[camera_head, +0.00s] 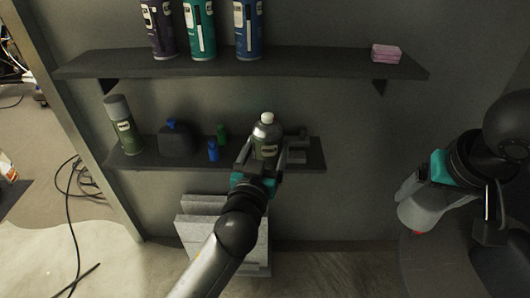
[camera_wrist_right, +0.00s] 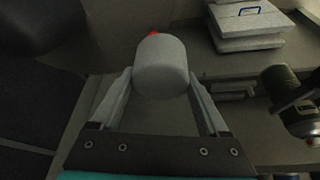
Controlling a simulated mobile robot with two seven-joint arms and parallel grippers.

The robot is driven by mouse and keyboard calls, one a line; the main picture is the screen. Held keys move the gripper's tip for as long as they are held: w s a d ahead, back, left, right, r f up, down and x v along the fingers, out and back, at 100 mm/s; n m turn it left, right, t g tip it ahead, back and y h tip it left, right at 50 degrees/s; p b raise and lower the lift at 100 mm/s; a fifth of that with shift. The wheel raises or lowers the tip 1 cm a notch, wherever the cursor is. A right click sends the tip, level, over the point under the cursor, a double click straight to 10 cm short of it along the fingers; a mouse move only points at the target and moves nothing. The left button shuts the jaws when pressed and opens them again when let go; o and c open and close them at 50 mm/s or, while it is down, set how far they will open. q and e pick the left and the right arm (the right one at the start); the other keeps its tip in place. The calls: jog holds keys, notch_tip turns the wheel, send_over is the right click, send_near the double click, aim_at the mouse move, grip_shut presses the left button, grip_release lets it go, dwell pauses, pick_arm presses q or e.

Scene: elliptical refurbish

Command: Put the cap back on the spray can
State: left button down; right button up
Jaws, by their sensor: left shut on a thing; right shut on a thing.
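The spray can (camera_head: 267,131), silver-topped with a white nozzle and a green label, stands upright at the right part of the lower shelf. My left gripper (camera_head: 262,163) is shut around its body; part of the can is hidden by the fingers. The can also shows at the right edge of the right wrist view (camera_wrist_right: 303,122). My right gripper (camera_wrist_right: 160,88) is shut on a plain grey cylinder, the cap (camera_wrist_right: 162,66), with a small red spot at its far end. In the head view, the right gripper (camera_head: 412,206) is well right of the can and lower.
The lower shelf (camera_head: 295,163) also holds a green can with a grey cap (camera_head: 123,125), a dark bottle (camera_head: 177,139) and small blue (camera_head: 213,151) and green (camera_head: 221,133) items. Above, the upper shelf (camera_head: 310,64) overhangs. Between can and right gripper is free room.

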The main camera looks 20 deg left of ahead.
jog(key=shift+a+r, duration=0.1)
dwell(0.4)
jog(key=w+a+r+n, duration=0.1)
jog(key=w+a+r, duration=0.2)
jog(key=w+a, duration=0.3)
notch_tip(320, 180, up, 10)
jog(key=n+y, duration=0.2)
jog(key=n, duration=0.2)
send_over(267, 113)
jog(key=d, duration=0.1)
jog(key=shift+s+f, duration=0.1)
jog(key=shift+s, duration=0.05)
jog(key=shift+s+a, duration=0.1)
jog(key=shift+a, duration=0.35)
jog(key=shift+f, duration=2.85)
jog(key=shift+f, duration=0.8)
jog(key=o, duration=1.1)
jog(key=shift+c, duration=0.2)
